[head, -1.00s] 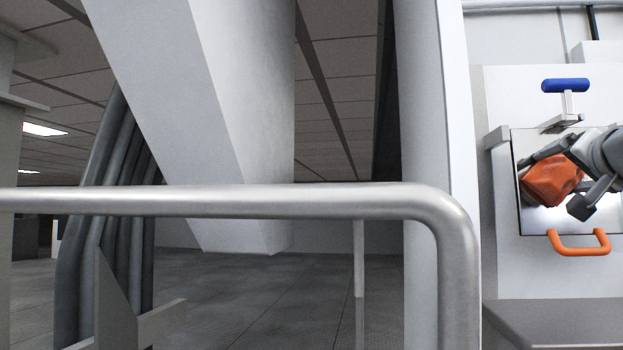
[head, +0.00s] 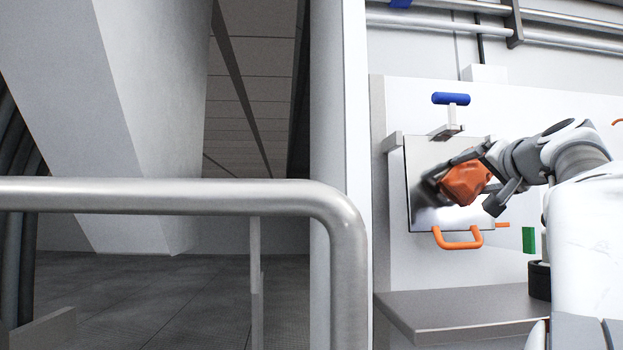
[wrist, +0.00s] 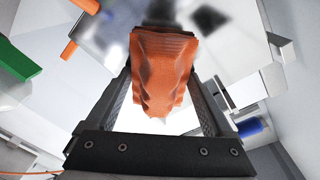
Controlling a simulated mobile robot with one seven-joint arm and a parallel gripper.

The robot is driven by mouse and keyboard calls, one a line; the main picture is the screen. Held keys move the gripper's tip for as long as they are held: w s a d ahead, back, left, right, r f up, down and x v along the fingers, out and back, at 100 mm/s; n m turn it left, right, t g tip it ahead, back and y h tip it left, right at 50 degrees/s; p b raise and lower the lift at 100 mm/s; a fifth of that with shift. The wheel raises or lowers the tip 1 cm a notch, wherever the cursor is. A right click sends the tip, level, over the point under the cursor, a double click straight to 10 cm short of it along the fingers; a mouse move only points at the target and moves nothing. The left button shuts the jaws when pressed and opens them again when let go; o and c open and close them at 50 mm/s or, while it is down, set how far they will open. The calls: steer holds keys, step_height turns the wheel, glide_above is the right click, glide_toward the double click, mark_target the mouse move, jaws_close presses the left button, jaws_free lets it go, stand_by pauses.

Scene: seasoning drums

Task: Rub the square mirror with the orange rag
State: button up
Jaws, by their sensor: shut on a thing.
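The square mirror (head: 422,205) is mounted upright on a white panel, right of centre in the head view. An orange handle (head: 458,240) sits at its lower edge and a blue-handled clamp (head: 451,99) at its top. My gripper (head: 468,180) is in front of the mirror, shut on the crumpled orange rag (head: 465,184). In the wrist view the rag (wrist: 160,75) is between the two fingers, with the mirror's reflective face (wrist: 215,30) behind it. The rag appears close to the mirror; I cannot tell whether it touches. My arm hides the mirror's right side.
A grey shelf (head: 460,312) juts out below the mirror. A thick metal rail (head: 180,196) crosses the left foreground. A green block (head: 528,240) is right of the mirror. Pipes (head: 560,20) run along the wall above.

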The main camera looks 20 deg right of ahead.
mark_target(440, 176)
steer(key=shift+s+d, duration=0.15)
steer(key=shift+d, duration=0.35)
steer(key=shift+a, duration=0.1)
steer(key=shift+w+a+b, duration=0.3)
steer(key=shift+w+a, duration=0.05)
steer(key=shift+a, duration=0.75)
steer(key=shift+w+a+b, duration=0.3)
steer(key=shift+w+a, duration=0.1)
steer(key=shift+a, duration=0.7)
steer(key=shift+w+a+b, duration=0.3)
steer(key=shift+w+a, duration=0.05)
steer(key=shift+a, duration=0.75)
steer(key=b+v, duration=0.2)
steer(key=v, duration=0.4)
steer(key=shift+d+r, duration=0.25)
steer(key=shift+r, duration=0.05)
steer(key=shift+s, duration=0.15)
steer(key=v, duration=0.2)
steer(key=shift+s+r+b, duration=0.15)
steer(key=shift+s+b, duration=0.2)
steer(key=shift+s, duration=0.05)
